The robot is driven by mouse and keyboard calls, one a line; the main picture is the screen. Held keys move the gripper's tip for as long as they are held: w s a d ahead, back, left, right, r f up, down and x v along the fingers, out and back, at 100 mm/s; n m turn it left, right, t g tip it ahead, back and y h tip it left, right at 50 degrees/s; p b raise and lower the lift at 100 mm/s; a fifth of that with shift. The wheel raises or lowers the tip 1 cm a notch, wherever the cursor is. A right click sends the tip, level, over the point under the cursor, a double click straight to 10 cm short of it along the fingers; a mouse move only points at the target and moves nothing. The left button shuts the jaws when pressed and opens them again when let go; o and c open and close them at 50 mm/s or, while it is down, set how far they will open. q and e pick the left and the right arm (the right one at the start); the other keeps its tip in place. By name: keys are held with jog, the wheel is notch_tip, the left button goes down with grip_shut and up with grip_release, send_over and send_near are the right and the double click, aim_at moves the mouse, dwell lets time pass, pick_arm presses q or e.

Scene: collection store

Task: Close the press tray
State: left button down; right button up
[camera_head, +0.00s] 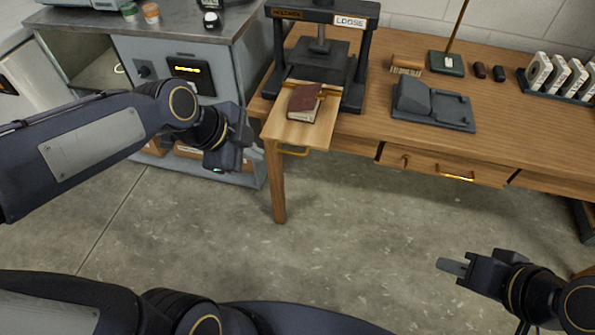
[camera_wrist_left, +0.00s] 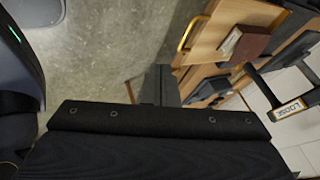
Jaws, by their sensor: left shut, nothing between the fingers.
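The press (camera_head: 365,60) is a dark frame on the wooden table, with a plate marked LOOSE. Its wooden tray (camera_head: 312,138) sticks out at the front, over the table edge, with a brass handle (camera_head: 293,152) below its front end. A dark red book (camera_head: 304,98) lies on the tray. The left wrist view shows the tray (camera_wrist_left: 207,38), its handle (camera_wrist_left: 187,36) and the book (camera_wrist_left: 246,41). My left gripper (camera_head: 222,160) is shut and empty, left of the tray and apart from it. My right gripper (camera_head: 453,267) is above the floor at lower right, far from the tray; its finger gap is unclear.
A grey cabinet (camera_head: 235,72) stands left of the table. On the table (camera_head: 510,120) are a grey device (camera_head: 432,105), a brush (camera_head: 406,66), a lamp base (camera_head: 446,63) and a rack (camera_head: 560,90) of white items. A drawer (camera_head: 430,168) is below. The floor in front is clear.

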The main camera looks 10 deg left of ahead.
pick_arm(q)
jog(key=w+d+f, duration=0.3)
jog(key=w+f, duration=0.5)
jog(key=f, duration=0.1)
jog(key=shift+d+b, duration=0.35)
jog(key=shift+b, duration=0.1)
pick_arm(e)
jog(key=shift+f, duration=0.55)
pick_arm(q)
jog(key=shift+w, duration=0.15)
